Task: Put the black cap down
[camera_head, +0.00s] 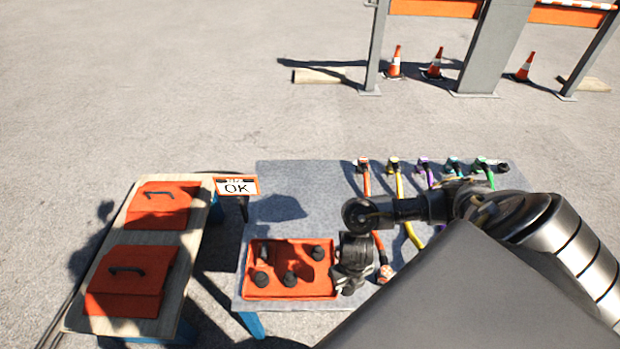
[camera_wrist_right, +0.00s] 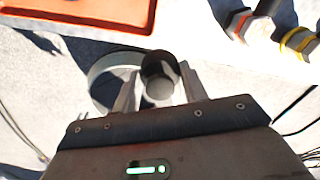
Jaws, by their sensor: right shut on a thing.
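My right gripper (camera_head: 346,286) points down just right of the orange tray, near the front edge of the grey table. In the right wrist view its fingers (camera_wrist_right: 160,95) are shut on a black cap (camera_wrist_right: 158,68), with a paler round face towards the camera. In the head view I cannot clearly separate the held cap from the dark gripper. The orange tray (camera_head: 291,295) lies at the table's front left with several black caps (camera_head: 290,280) in it. The tray's corner also shows at the top left of the right wrist view (camera_wrist_right: 125,14). My left gripper is not in view.
Several coloured cables with connectors (camera_head: 397,180) run along the table's right side, partly hidden by my arm. The grey table (camera_head: 300,180) is bare behind the tray. An "OK" sign (camera_head: 237,187) stands at its left. A wooden bench (camera_head: 192,230) carries two orange boxes (camera_head: 128,285).

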